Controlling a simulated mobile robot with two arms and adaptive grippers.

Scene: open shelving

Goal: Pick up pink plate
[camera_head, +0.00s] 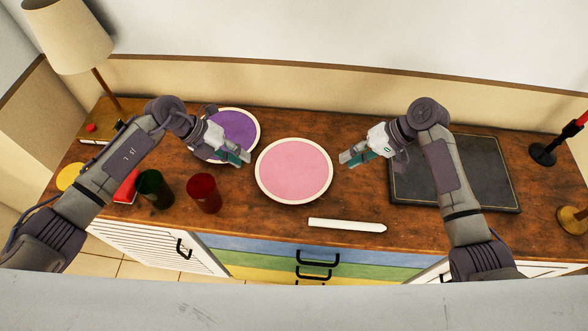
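The pink plate (293,171), with a pale rim, lies flat in the middle of the wooden cabinet top. My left gripper (246,158) is just left of the plate's rim, over the edge of a purple plate (236,126). My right gripper (343,158) is just right of the pink plate, a small gap from its rim. Neither gripper holds the pink plate. The fingers are small and seen from above, so I cannot tell how far either is open.
A green cup (154,189) and a red cup (204,193) stand at the front left. A white stick-like object (346,225) lies in front of the plate. A dark flat board (490,185) lies on the right under my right arm. A lamp (68,35) stands at the back left.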

